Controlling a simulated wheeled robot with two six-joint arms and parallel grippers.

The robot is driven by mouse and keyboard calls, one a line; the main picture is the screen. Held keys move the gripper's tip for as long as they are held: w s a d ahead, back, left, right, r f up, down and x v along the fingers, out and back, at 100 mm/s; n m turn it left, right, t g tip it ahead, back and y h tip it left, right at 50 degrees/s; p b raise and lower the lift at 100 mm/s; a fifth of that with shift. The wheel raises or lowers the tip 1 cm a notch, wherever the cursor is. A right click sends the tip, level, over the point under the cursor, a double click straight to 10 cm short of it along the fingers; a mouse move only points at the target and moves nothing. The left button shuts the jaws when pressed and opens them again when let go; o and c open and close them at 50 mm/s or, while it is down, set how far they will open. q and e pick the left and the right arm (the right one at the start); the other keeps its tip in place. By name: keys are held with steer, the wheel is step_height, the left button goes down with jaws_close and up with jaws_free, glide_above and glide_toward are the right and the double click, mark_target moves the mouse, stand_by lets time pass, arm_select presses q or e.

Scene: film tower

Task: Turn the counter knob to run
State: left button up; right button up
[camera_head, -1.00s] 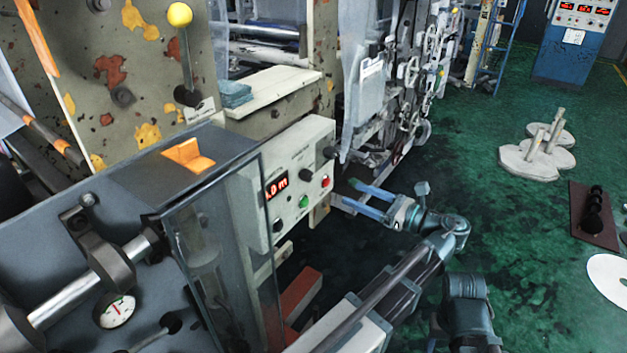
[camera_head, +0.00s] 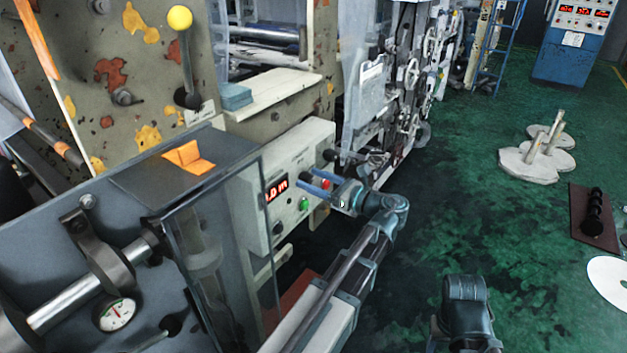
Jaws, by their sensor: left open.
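The counter box (camera_head: 250,205) is a pale panel on the machine's side, with a red lit display (camera_head: 277,189), a green button (camera_head: 304,204) and a red button partly behind my gripper. A black knob (camera_head: 305,177) sits on its face above the green button. Smaller black knobs show at the upper right and lower left of the box. My left gripper (camera_head: 306,179) is open, its blue fingers pointing left at the black knob, with the tips at either side of it. I cannot tell whether they touch it. My right gripper is not in view.
A clear guard panel (camera_head: 215,265) stands left of the box. A lever with a yellow ball (camera_head: 180,18) rises at upper left. Rollers and a hanging clear sheet (camera_head: 362,90) are behind the gripper. The green floor (camera_head: 450,215) at right is largely open, with pale discs (camera_head: 530,165).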

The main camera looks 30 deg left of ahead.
arm_select(q)
jaws_close()
stand_by(0.4)
steer(key=n, duration=0.4)
steer(key=shift+s+n, duration=0.1)
steer(key=shift+n, duration=0.3)
steer(key=n, duration=0.9)
steer(key=shift+s+f, duration=0.1)
steer(key=shift+f, duration=0.05)
steer(key=shift+n, duration=2.2)
